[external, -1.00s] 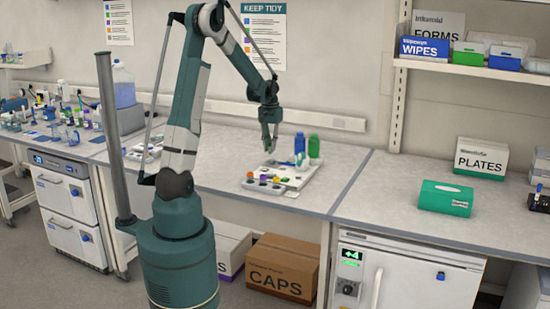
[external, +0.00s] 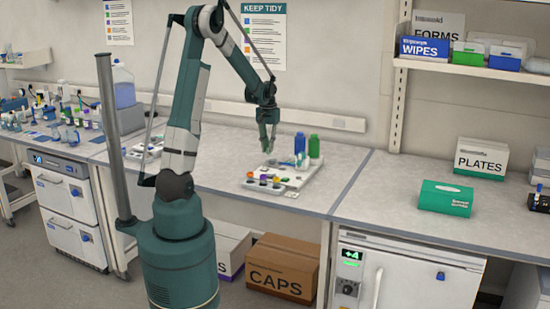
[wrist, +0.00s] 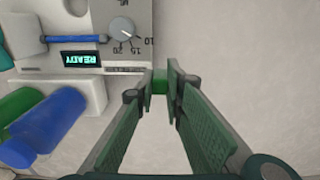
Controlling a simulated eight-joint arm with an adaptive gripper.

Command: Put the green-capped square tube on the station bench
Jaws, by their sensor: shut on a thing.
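My gripper (external: 268,148) hangs over the bench by the white station unit. In the wrist view its two fingers (wrist: 162,85) are closed on a small green piece, the cap of the green-capped square tube (wrist: 160,80). The body of the tube is hidden from this view. In the external view the tube is too small to make out. The station bench top (external: 225,168) is pale grey and lies below the gripper.
The white station unit (wrist: 30,75) has a dial and a READY display. A blue bottle (external: 299,146) and a green bottle (external: 314,147) stand just right of my gripper. Colored caps sit at the unit's front.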

